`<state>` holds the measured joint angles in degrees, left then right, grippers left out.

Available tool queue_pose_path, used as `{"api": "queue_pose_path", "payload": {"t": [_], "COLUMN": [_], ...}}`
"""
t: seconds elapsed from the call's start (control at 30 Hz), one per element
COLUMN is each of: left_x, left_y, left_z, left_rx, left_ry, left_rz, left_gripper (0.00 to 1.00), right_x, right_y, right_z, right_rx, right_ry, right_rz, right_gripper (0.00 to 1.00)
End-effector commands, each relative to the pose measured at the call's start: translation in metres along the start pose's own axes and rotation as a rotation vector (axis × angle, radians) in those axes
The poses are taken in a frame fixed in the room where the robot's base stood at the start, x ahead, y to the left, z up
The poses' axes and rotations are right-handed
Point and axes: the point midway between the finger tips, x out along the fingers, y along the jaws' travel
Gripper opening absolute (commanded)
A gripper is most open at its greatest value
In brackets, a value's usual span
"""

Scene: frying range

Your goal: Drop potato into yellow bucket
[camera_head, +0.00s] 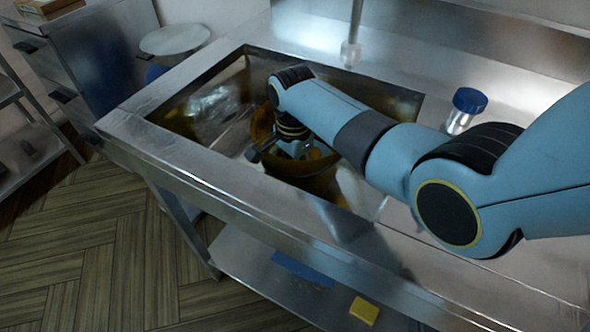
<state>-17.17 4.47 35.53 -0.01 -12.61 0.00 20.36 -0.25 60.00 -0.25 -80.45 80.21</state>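A yellow bucket (320,184) stands in the metal sink basin and looks amber in this light. My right arm comes in from the right, and its gripper (256,153) is over the bucket's near left rim. The arm's wrist covers part of the bucket's opening. The gripper is small and dark here, so I cannot tell whether its fingers are open or shut. My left gripper is not in view.
The sink's metal rim (190,170) surrounds the basin, and a faucet (351,50) hangs above its back edge. A blue-capped container (468,104) stands on the counter at right. A lower shelf holds a yellow sponge (364,311). A round stool (174,39) stands at left.

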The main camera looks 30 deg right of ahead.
Motion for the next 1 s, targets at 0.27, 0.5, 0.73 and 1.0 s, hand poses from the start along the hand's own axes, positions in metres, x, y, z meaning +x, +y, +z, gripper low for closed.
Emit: {"api": "queue_pose_path", "payload": {"t": [0.27,0.5,0.73,1.0], "left_x": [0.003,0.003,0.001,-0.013], "left_y": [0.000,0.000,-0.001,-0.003], "left_z": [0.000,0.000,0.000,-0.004], "left_rx": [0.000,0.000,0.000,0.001], "left_ry": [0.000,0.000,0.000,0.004], "left_rz": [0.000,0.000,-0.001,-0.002], "left_gripper": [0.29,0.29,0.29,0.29], "right_x": [0.012,0.013,0.009,-0.041], "right_y": [0.008,0.009,0.009,0.005], "right_z": [0.000,-0.001,-0.002,-0.001], "right_rx": [0.001,0.001,0.001,0.001], "right_ry": [0.003,0.006,0.007,0.004], "right_rz": [0.018,0.020,0.019,0.011], "right_gripper": [0.55,0.74,0.74,0.74]}}
